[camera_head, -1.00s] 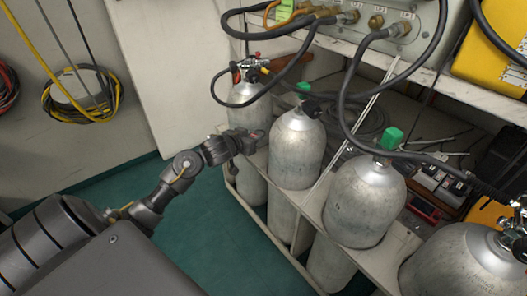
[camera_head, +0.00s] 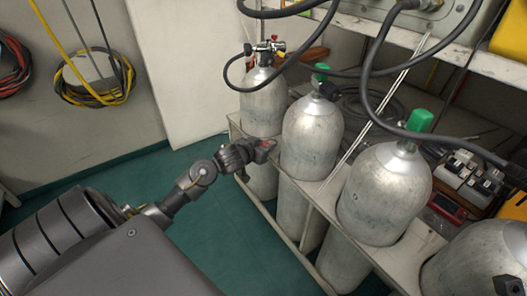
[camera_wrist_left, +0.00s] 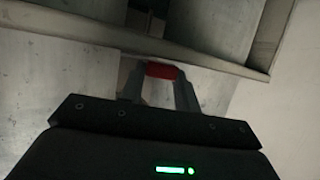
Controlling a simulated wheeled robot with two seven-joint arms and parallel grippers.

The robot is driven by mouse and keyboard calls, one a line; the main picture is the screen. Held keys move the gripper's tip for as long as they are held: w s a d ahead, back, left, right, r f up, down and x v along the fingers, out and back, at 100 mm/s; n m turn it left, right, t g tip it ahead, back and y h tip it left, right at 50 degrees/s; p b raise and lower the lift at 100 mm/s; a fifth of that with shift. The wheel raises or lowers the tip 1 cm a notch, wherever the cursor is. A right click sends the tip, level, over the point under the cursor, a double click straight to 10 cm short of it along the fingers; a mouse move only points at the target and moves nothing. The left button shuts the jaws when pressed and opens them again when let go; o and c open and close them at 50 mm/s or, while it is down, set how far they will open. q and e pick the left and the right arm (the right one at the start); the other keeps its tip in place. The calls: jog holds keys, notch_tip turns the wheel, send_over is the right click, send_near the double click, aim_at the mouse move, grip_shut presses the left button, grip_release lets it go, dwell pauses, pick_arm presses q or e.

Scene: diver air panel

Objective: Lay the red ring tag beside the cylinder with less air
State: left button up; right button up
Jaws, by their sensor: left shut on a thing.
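My left gripper (camera_head: 264,148) is shut on the red ring tag (camera_head: 266,144), at the rack's front edge between the two farthest cylinders. In the left wrist view the red tag (camera_wrist_left: 162,70) shows as a small red band between the fingertips (camera_wrist_left: 160,80); its ring shape cannot be made out. The far cylinder (camera_head: 262,108) has a valve with a hose. The second cylinder (camera_head: 312,140) and the third cylinder (camera_head: 385,195) have green caps. A nearer cylinder (camera_head: 478,268) is cut off at lower right. No gauge reading is legible. My right gripper is not in view.
The white rack (camera_head: 415,262) holds the cylinders upright. Small boxes (camera_head: 470,175) lie behind the third cylinder. Green floor (camera_head: 240,235) is clear in front of the rack.

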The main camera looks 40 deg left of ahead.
pick_arm(q)
jog(key=shift+f, duration=0.2)
jog(key=o, duration=1)
jog(key=shift+c, duration=0.2)
